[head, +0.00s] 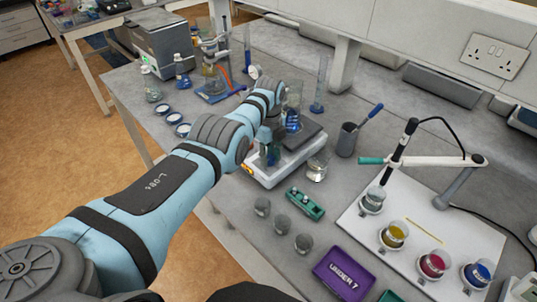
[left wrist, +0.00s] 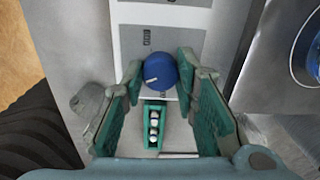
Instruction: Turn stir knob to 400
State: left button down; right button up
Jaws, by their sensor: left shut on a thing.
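The blue stir knob (left wrist: 161,72) sits on the front of the white stirrer (head: 257,174), with a short white pointer line towards the left of its face in the left wrist view. My left gripper (left wrist: 159,68) is shut on the knob, its green-padded fingers on either side of it. In the head view the left gripper (head: 269,152) is at the stirrer's front, and my arm and fingers hide the knob there. The scale numbers are too small to read. My right gripper is not in view.
A purple tray (head: 343,273) and a white board with colored jars (head: 420,225) are at the right.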

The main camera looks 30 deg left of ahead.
aim_at(270, 158)
pick_arm(q)
jog(key=shift+s+d+f+m, duration=0.1)
jog(key=shift+m, duration=0.5)
jog(key=c, duration=1.2)
grip_release()
jog(key=shift+c, duration=0.2)
jog(key=shift+r, duration=0.55)
notch_tip(270, 158, up, 11)
